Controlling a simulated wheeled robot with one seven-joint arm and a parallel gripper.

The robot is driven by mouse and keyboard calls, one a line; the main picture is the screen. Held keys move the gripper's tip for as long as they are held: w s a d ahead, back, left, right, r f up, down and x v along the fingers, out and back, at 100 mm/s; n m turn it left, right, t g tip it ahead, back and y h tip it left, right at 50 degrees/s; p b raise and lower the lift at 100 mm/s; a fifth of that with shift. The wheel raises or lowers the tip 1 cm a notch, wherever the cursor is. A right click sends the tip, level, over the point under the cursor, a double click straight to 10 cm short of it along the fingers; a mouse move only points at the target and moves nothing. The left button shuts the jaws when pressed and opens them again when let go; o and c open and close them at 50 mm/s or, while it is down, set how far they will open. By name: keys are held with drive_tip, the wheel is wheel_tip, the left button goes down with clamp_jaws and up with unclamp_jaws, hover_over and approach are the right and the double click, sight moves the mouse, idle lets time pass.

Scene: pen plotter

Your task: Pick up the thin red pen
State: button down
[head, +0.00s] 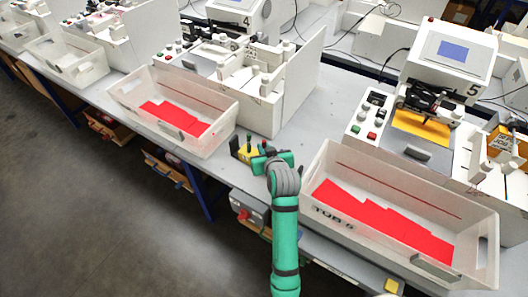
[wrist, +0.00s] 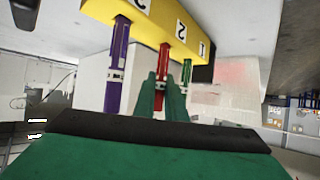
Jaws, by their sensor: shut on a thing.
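A yellow pen holder (head: 247,154) stands on the bench between two tubs. In the wrist view the holder (wrist: 222,38) is numbered and appears upside down, with a purple pen (wrist: 118,52), a red pen (wrist: 165,62) and a green pen (wrist: 187,72) in it. The red pen is the middle one. My gripper (wrist: 161,88) has its two green fingers on either side of the red pen, shut on it. The pen's upper end still meets the holder in this view.
A tub with red sheets (head: 484,222) stands close on the right, another tub (head: 122,93) on the left. Machines marked 4 (head: 236,16) and 5 (head: 455,52) stand behind. The bench's front edge is under my arm.

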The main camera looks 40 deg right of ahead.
wheel_tip(320, 180, up, 10)
idle(0.6)
idle(0.8)
